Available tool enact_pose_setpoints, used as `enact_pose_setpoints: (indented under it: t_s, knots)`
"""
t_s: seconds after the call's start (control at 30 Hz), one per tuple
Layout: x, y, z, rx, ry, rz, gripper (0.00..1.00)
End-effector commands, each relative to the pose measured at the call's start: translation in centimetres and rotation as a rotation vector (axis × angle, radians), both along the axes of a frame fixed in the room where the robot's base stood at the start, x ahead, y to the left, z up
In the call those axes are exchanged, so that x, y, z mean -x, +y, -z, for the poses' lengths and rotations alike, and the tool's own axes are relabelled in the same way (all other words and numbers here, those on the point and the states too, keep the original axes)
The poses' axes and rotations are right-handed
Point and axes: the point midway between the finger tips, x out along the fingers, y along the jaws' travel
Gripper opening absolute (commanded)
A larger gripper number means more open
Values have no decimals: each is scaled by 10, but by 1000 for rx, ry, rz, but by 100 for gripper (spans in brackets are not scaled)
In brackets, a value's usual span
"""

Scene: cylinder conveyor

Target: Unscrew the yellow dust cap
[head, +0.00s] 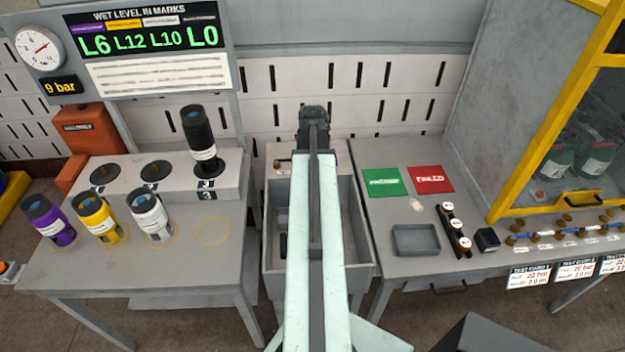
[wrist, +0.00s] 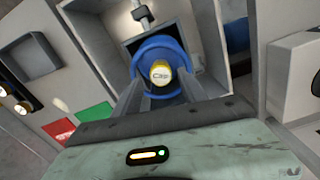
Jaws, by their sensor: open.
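The yellow dust cap (wrist: 161,73) shows end-on in the wrist view, with a pale label whose text I cannot read surely. It sits in the middle of a blue round collar (wrist: 157,49). My gripper (wrist: 161,84) is open, with one finger on each side of the cap. I cannot tell whether the fingers touch the cap or the collar. In the head view my arm reaches forward to my gripper (head: 313,115) near the back wall. The cap and the collar are hidden there.
A grey basin (head: 355,243) lies under my arm. On the left bench stand black (head: 198,130), purple (head: 55,222), yellow (head: 100,217) and white (head: 150,217) cylinders. The right bench holds green (head: 385,182) and red (head: 430,180) mats and a small tray (head: 415,240).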

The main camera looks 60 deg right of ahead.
Motion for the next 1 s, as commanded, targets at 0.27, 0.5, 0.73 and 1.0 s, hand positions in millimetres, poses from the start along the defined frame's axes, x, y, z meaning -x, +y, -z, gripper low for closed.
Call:
enact_pose_setpoints:
  t_s: [0.27,0.5,0.73,1.0]
  knots:
    - [0,0,0,0,0,95,49]
    - [0,0,0,0,0,303,49]
    - [0,0,0,0,0,609,49]
    - [0,0,0,0,0,617,49]
